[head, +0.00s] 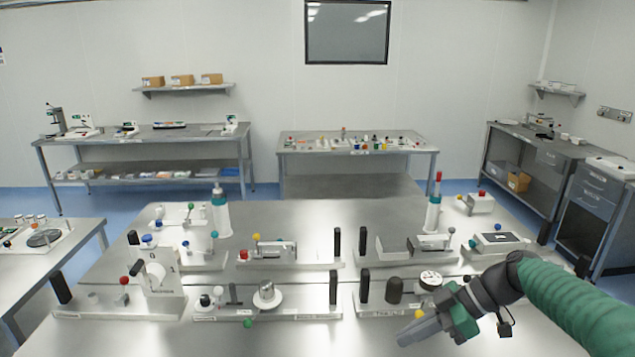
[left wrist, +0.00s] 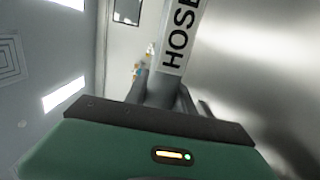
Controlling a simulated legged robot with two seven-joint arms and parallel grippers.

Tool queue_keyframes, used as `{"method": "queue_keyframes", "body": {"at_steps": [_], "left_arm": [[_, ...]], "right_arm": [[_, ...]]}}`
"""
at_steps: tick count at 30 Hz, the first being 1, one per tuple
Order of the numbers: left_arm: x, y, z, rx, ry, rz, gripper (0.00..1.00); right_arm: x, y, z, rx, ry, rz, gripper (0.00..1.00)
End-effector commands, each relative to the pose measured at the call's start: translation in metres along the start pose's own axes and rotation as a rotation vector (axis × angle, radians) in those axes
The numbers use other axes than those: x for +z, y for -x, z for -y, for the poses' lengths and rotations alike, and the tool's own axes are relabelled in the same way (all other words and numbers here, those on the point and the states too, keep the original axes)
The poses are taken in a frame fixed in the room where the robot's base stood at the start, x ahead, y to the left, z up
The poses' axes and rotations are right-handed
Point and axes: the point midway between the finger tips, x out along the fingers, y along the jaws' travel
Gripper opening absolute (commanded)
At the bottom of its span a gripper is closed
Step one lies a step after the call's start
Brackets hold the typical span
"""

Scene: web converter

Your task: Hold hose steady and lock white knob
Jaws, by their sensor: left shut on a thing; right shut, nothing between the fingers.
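In the left wrist view, a pale strip lettered HOSE (left wrist: 181,45) runs up from between the dark fingers of my left gripper (left wrist: 168,92), which is shut on it. My left gripper does not show in the head view. My right gripper (head: 405,338) comes in from the right, shut and empty, over the front edge of the table. Three white round parts show in the head view: a dial on an upright plate (head: 155,277), a round part with a metal top (head: 267,294), and a disc with dark marks (head: 431,279). I cannot tell which is the task's white knob.
The steel table (head: 330,200) holds several white fixture boards with coloured ball handles and black upright handles. A bottle with a red tip (head: 433,212) and a teal-collared bottle (head: 220,212) stand at its back. Bare steel lies along the front edge.

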Motion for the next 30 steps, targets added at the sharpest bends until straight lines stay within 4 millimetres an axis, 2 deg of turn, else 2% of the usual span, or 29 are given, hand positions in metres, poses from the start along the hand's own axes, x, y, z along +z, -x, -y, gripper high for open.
{"method": "queue_keyframes", "body": {"at_steps": [1, 6, 7, 12, 13, 23, 26, 30], "left_arm": [[0.001, 0.001, 0.005, -0.014, 0.000, 0.004, 0.00], [0.001, 0.001, 0.005, -0.014, 0.001, 0.003, 0.00], [0.001, 0.001, 0.005, -0.014, 0.001, 0.003, 0.31], [0.001, 0.001, 0.003, -0.010, 0.001, 0.002, 0.53], [0.000, 0.001, 0.003, -0.009, 0.001, 0.001, 0.55], [0.000, 0.005, 0.000, -0.003, 0.000, 0.001, 0.55], [0.000, 0.019, 0.000, -0.004, 0.001, 0.001, 0.55], [0.001, 0.054, 0.001, -0.006, 0.001, 0.002, 0.55]], "right_arm": [[0.000, 0.000, 0.000, 0.000, 0.000, 0.000, 0.00], [0.000, 0.000, 0.000, 0.000, 0.000, 0.000, 0.00], [0.000, 0.000, 0.000, 0.000, 0.000, 0.000, 0.00], [0.000, 0.000, 0.000, 0.000, 0.000, 0.000, 0.00], [0.000, 0.000, 0.000, 0.000, 0.000, 0.000, 0.00], [-0.001, 0.001, 0.002, 0.001, 0.001, 0.000, 0.00], [-0.001, 0.001, 0.001, 0.001, 0.001, 0.000, 0.00], [-0.001, 0.001, 0.001, 0.001, 0.001, 0.000, 0.00]]}}
